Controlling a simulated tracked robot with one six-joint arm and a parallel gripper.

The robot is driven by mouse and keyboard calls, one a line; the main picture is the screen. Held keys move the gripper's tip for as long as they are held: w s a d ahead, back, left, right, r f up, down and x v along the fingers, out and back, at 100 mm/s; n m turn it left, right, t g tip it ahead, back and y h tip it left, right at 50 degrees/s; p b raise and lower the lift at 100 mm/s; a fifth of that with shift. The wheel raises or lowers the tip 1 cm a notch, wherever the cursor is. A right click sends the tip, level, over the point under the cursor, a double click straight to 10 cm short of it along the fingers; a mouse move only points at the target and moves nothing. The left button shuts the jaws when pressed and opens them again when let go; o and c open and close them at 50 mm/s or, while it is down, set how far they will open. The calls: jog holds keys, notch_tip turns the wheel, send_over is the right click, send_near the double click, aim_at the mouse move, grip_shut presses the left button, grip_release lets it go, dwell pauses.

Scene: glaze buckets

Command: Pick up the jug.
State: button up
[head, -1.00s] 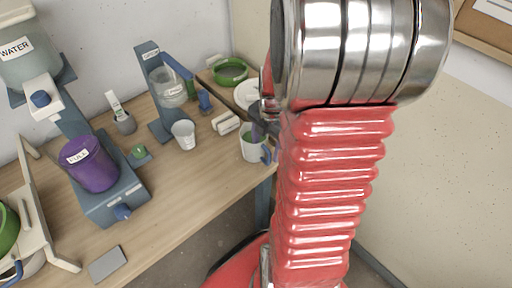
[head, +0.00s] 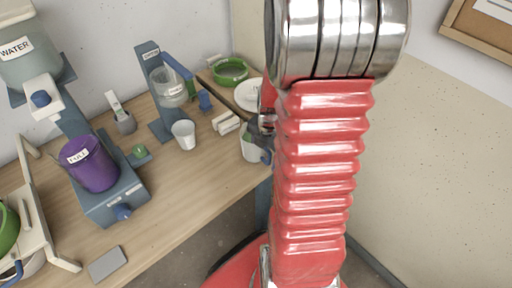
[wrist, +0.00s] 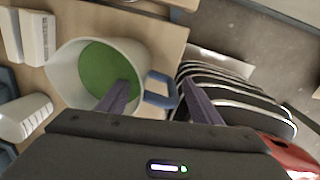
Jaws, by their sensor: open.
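The jug (wrist: 62,72) is a white cup-like vessel with a green inside and a blue handle (wrist: 158,92). In the wrist view it fills the upper left, seen from above. In the head view the jug (head: 249,146) stands near the table's right edge, partly hidden by my arm. My gripper (wrist: 156,84) is open. Its left finger overlaps the jug's green inside and its right finger lies beyond the handle, so the handle shows between them. I cannot tell whether either finger touches it. In the head view my arm mostly hides the gripper.
A white cup (head: 184,136) stands left of the jug on the wooden table (head: 190,190). White blocks (head: 227,122) lie just behind the jug. A white plate (head: 248,94) and a green ring-shaped dish (head: 230,71) are farther back. A purple bucket (head: 92,165) stands on a blue stand at left.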

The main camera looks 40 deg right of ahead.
jog(key=shift+c, duration=0.2)
grip_shut()
dwell(0.5)
